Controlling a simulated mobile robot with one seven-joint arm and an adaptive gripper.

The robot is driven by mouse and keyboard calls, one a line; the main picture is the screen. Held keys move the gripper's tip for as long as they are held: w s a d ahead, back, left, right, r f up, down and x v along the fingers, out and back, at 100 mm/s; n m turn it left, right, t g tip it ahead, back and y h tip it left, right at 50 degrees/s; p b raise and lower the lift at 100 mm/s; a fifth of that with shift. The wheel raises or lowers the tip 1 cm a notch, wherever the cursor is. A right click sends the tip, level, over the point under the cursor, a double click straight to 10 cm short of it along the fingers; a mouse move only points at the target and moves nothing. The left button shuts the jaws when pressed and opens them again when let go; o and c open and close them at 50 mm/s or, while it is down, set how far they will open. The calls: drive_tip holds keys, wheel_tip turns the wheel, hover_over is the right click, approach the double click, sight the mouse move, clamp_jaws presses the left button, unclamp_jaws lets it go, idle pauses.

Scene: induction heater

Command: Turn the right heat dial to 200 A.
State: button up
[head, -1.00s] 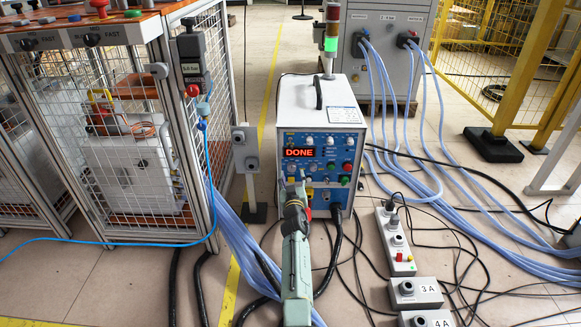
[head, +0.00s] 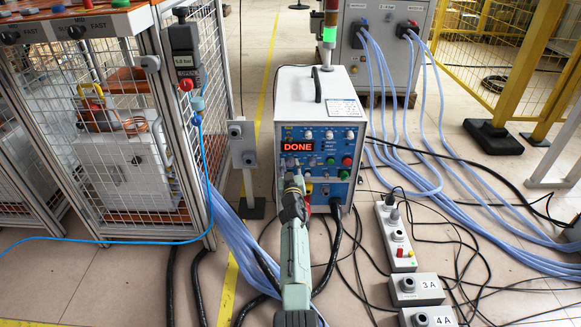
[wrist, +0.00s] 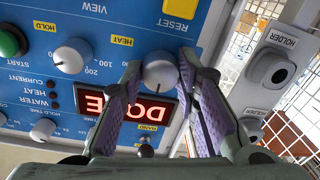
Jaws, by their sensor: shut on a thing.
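The induction heater's front panel (head: 318,150) shows a red lit display (head: 298,147) reading DONE. My gripper (head: 296,186) reaches the panel below the display. In the wrist view its two padded fingers (wrist: 160,84) are closed on either side of a white round dial (wrist: 159,74), hiding most of its scale. I cannot read its setting. Another white dial (wrist: 70,56) is to its left in the wrist view, with 100 and 200 marks beside it.
A green button (wrist: 10,42) and small knob (wrist: 42,129) are near the dials. Grey holder boxes (wrist: 270,70) stand beside the heater. A wire-mesh cage (head: 130,130) is at left. Blue hoses (head: 455,205), black cables and a power strip (head: 395,235) cover the floor at right.

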drive_tip(key=c, duration=0.4)
drive_tip(key=shift+n, duration=0.3)
drive_tip(key=n, duration=0.6)
drive_tip(key=shift+r, duration=0.1)
drive_tip(key=n, duration=0.4)
drive_tip(key=shift+r+h+b, duration=0.1)
drive_tip(key=shift+h+b, duration=0.2)
drive_tip(key=shift+b, duration=0.05)
drive_tip(key=n, duration=0.5)
drive_tip(key=shift+w, duration=0.1)
